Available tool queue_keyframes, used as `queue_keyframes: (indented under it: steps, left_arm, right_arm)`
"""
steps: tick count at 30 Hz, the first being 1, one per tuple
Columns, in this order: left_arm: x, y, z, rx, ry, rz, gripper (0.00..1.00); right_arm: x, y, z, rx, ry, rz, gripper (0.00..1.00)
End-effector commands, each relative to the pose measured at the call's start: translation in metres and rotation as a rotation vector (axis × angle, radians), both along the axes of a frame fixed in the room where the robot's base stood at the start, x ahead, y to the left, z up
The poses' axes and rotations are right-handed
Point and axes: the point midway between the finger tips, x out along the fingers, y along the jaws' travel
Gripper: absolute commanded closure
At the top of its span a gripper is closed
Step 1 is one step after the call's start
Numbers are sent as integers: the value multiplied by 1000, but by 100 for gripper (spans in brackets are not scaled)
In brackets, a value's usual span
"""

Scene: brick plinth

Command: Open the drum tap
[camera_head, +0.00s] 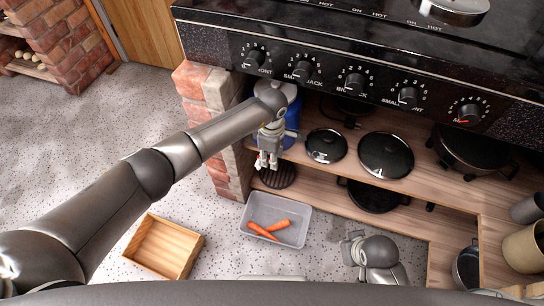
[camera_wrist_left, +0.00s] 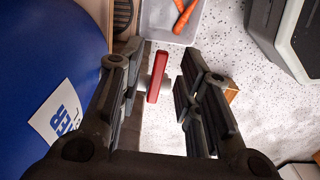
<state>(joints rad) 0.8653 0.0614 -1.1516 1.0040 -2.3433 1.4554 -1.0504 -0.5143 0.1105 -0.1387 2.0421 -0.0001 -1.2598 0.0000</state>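The blue drum (camera_head: 292,118) stands on the wooden shelf under the cooker, partly hidden by my left arm. In the left wrist view the drum (camera_wrist_left: 45,70) fills the left side, with a white label on it. The tap's red handle (camera_wrist_left: 157,77) shows as a narrow upright bar between my left gripper's fingers (camera_wrist_left: 160,68). These are open, with a gap on each side of the handle. In the head view my left gripper (camera_head: 267,160) points down in front of the drum. My right gripper (camera_head: 352,248) is low at the right; its opening is unclear.
A grey tray (camera_head: 252,222) with carrots (camera_head: 262,231) lies below the left gripper. A wooden box (camera_head: 140,258) sits on the floor. Black lidded pans (camera_head: 386,155) stand on the shelf, right of the drum. A brick plinth (camera_head: 222,88) is close left. Floor at left is clear.

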Motion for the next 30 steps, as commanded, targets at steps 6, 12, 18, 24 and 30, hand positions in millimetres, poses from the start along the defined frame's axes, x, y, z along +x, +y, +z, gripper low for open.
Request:
queue_keyframes:
  steps: [6,12,18,24,30]
  left_arm:
    - [0,-1,-4,-2,-2,0,68]
    - [0,-1,-4,-2,-2,0,74]
    - [0,0,-4,-1,-1,0,100]
    - [0,0,-4,-2,-2,-1,100]
    - [-1,1,-5,-1,-2,-36,100]
  right_arm:
    - [0,0,4,-1,-2,0,100]
    - [0,0,4,0,-2,-1,100]
    - [0,0,4,0,-2,-1,100]
    - [0,0,4,1,-2,-1,100]
    - [-1,0,4,0,2,-1,100]
